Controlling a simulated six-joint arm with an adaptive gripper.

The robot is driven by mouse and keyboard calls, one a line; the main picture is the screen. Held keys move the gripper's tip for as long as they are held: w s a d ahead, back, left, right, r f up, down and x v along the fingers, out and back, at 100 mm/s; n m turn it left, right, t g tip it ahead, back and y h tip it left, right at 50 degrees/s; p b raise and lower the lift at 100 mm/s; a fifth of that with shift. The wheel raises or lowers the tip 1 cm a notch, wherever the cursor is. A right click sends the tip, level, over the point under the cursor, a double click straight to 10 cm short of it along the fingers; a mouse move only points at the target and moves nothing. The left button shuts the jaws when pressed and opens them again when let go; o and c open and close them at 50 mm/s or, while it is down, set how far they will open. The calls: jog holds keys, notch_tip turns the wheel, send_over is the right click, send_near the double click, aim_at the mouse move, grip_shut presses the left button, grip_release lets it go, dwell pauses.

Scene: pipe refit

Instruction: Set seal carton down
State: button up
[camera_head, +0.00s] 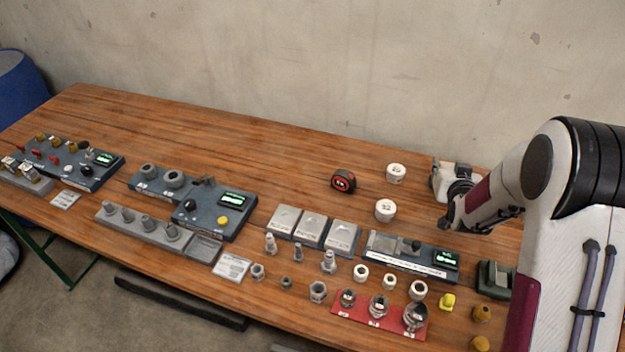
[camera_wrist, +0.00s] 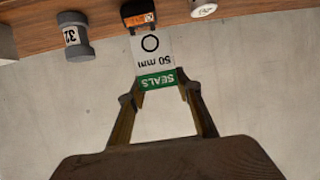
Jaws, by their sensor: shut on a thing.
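The seal carton (camera_wrist: 153,58) is a white box with a green band reading SEALS, a "50 mm" mark and a black ring. In the wrist view it sits between the fingertips of my gripper (camera_wrist: 160,86), which is shut on it. Its print appears upside down there. In the head view my gripper (camera_head: 453,216) is over the right part of the wooden table (camera_head: 240,135), near its back edge. A whitish box shape (camera_head: 441,182) shows beside it, partly hidden by the gripper. I cannot tell whether the carton touches the table.
Two white round pieces (camera_head: 396,173) (camera_head: 385,210) and a red-black tape measure (camera_head: 343,181) stand left of my gripper. A grey fixture with a display (camera_head: 412,256) and several fittings lie in front. The back middle of the table is clear; a concrete wall (camera_head: 330,70) rises behind.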

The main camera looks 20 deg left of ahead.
jog(key=a+n+g+y, duration=0.3)
jog(key=a+n+y, duration=0.4)
jog(key=a, duration=3)
jog(key=shift+s+a+g+y, duration=0.2)
jog(key=shift+a+g+y, duration=0.1)
jog(key=shift+y, duration=0.1)
notch_tip(320, 180, down, 6)
jog(key=shift+f, duration=1.95)
jog(key=shift+f, duration=0.1)
